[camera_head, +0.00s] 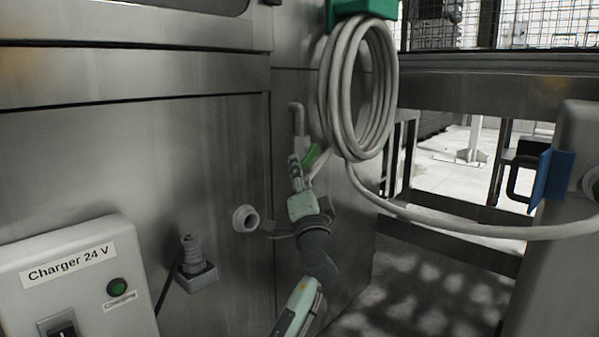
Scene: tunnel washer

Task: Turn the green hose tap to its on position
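The green tap handle (313,155) sits below a bent grey pipe (298,118) on the steel wall, near the middle of the camera_head view. The handle slants up to the right. My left gripper (296,166) reaches up from below, with its tip end at the tap, just left of and below the handle. The gripper partly hides the tap body. I cannot tell whether its fingers are open or shut, or whether they touch the handle. My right gripper is not in view.
A coiled grey hose (358,90) hangs from a green holder (362,9) close to the tap's right. Its loose length runs right past a blue plate (552,176). A round wall fitting (245,218), a grey plug (193,262) and a charger box (75,280) are left.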

